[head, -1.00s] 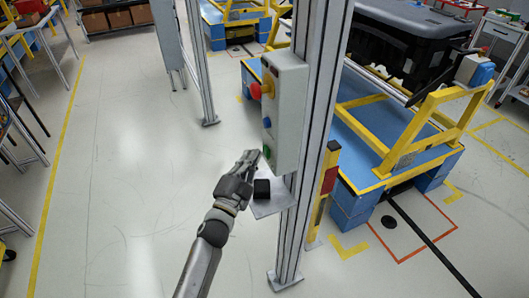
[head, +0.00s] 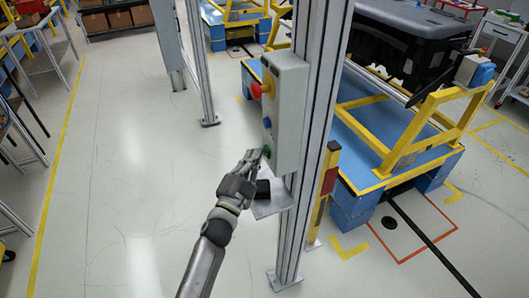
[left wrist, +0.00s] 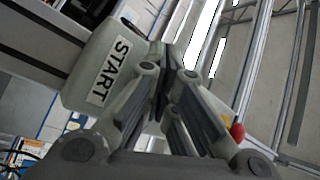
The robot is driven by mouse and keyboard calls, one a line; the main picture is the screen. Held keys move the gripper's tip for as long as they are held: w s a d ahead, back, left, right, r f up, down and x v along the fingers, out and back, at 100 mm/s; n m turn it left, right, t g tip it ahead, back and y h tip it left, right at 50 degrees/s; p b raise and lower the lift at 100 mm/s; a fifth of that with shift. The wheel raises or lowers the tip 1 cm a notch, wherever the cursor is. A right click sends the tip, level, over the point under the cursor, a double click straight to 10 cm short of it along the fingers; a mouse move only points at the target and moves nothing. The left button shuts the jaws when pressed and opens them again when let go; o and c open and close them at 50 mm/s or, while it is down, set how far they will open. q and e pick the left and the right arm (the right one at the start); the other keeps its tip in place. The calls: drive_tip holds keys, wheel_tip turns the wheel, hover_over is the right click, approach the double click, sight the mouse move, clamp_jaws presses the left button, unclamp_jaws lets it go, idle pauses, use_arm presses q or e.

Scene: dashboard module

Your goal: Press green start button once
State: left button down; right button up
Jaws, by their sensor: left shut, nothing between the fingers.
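The grey control box (head: 288,112) is mounted on an aluminium post. The green start button (head: 266,151) is low on its left-facing side, below a blue button (head: 267,123) and a red knob (head: 255,90). My left gripper (head: 256,155) is shut and empty, its fingertips right at the green button; I cannot tell whether they touch it. In the left wrist view the box (left wrist: 95,60) carries a START label (left wrist: 110,71), and my fingers (left wrist: 170,75) hide the green button. The red knob (left wrist: 237,132) shows at right. My right gripper is not in view.
A small shelf (head: 270,208) with a black block (head: 263,189) sits on the post (head: 308,150) just below the box. A yellow post (head: 325,185) and a blue-and-yellow cart (head: 385,165) stand to the right. The floor at left is open.

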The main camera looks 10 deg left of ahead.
use_arm(q)
drive_tip(key=shift+w+d, duration=0.1)
idle(0.5)
drive_tip(key=shift+s+a, duration=0.5)
drive_tip(key=shift+a, duration=0.15)
drive_tip(key=shift+p, duration=0.3)
drive_tip(key=s+a, duration=0.2)
drive_tip(key=a+p, duration=0.1)
drive_tip(key=a, duration=0.1)
drive_tip(key=shift+s+a, duration=0.1)
drive_tip(key=shift+s, duration=0.3)
